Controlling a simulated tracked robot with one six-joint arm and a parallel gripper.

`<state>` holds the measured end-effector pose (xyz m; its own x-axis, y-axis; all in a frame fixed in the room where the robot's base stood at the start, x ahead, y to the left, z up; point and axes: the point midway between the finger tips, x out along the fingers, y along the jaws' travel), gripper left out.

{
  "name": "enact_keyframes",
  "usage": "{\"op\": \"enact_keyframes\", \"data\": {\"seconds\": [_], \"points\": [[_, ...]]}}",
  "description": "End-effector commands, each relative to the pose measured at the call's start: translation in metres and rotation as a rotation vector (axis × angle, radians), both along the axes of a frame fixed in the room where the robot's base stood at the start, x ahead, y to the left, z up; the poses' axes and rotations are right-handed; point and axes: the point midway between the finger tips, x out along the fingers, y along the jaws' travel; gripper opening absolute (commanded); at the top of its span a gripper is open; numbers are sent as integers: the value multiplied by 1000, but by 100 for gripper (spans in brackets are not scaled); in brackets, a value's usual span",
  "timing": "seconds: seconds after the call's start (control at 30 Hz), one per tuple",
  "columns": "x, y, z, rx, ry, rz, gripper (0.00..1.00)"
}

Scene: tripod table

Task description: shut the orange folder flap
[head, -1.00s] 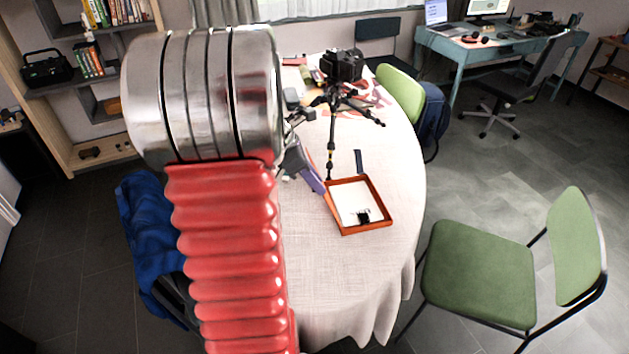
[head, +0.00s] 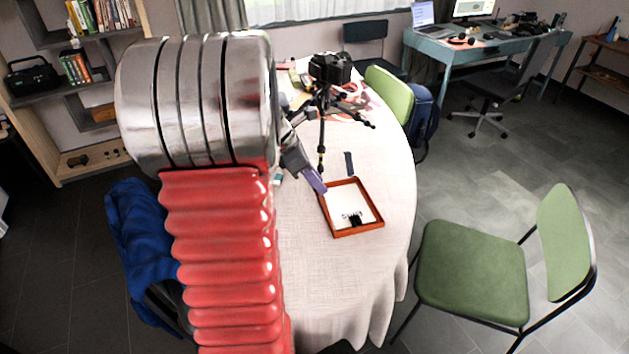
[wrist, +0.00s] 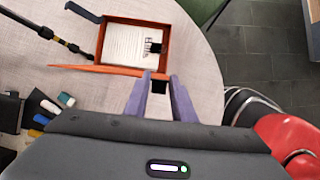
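The orange folder (head: 378,208) lies on the round table like a shallow tray, with white printed paper (wrist: 128,42) and a black clip (head: 355,220) inside. In the wrist view its orange flap (wrist: 105,70) shows nearly edge-on, as a thin strip along the near side, raised from the paper. My gripper (head: 319,186) has purple fingers and is at the folder's left side in the head view.
A black camera on a tripod (head: 322,100) stands behind the folder, and a dark strip (head: 348,162) lies nearby. Small items (wrist: 50,110) lie left of my gripper in the wrist view. Green chairs (head: 470,262) stand around the table. The tablecloth in front of the folder is clear.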

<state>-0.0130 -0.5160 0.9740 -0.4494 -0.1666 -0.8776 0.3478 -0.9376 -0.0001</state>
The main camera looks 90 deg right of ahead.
Motion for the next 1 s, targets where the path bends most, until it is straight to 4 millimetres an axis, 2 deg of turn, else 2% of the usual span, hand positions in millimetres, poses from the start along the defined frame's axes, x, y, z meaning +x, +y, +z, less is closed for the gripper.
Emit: {"op": "enact_keyframes", "data": {"seconds": [0.27, 1.0], "points": [[-2, -1, 1, -2, 0, 0, 19], [-26, -9, 3, 0, 0, -1, 19]]}}
